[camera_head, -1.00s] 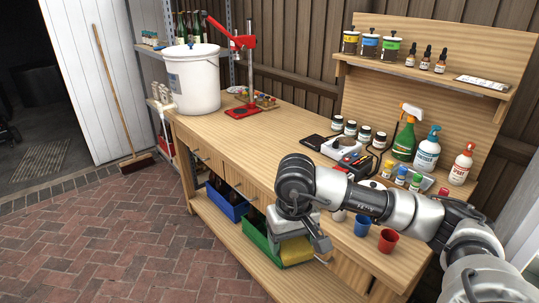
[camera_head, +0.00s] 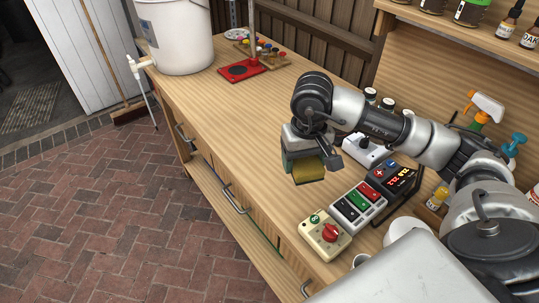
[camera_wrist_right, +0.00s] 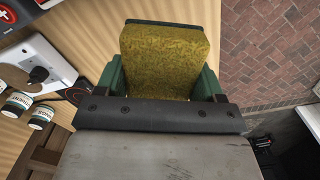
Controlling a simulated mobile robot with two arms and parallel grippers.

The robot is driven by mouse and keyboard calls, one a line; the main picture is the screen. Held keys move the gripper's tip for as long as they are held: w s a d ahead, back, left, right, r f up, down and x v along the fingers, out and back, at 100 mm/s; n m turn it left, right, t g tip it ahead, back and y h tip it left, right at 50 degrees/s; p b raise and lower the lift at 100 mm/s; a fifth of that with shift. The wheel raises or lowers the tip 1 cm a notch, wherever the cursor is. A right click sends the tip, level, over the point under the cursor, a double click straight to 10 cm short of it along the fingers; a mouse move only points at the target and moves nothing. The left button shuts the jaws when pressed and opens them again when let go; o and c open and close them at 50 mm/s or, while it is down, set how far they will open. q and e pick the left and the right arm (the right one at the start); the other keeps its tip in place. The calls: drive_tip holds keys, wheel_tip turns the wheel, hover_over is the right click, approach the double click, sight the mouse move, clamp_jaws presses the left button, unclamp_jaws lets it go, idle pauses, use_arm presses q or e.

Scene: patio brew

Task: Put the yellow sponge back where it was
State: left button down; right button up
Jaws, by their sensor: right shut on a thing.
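My right gripper (camera_head: 307,163) is shut on the yellow sponge (camera_head: 308,171). It holds the sponge over the wooden bench top (camera_head: 228,112), near the middle of the bench. In the right wrist view the sponge (camera_wrist_right: 165,58) sits between the two green fingers, its broad face towards the camera. The bench surface and the brick floor show behind it. I cannot tell how high the sponge is above the bench. My left gripper is not in view.
A beige box with a red knob (camera_head: 325,236), a device with green and red buttons (camera_head: 357,204) and a black display unit (camera_head: 398,178) stand close by on the right. A white bucket (camera_head: 172,38) and red stand base (camera_head: 240,70) are farther back. The bench left of the gripper is clear.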

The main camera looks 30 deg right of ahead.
drive_tip(key=p, duration=0.2)
hover_over(267, 174)
wheel_tip(267, 174, down, 6)
drive_tip(key=shift+a+f, duration=0.1)
drive_tip(key=shift+f, duration=0.1)
wheel_tip(267, 174, down, 4)
drive_tip(key=shift+r+p, duration=0.15)
drive_tip(key=shift+p, duration=0.65)
drive_tip(key=shift+f, duration=0.25)
drive_tip(key=shift+f+b, duration=0.15)
drive_tip(key=shift+b, duration=0.15)
drive_tip(key=o, duration=0.8)
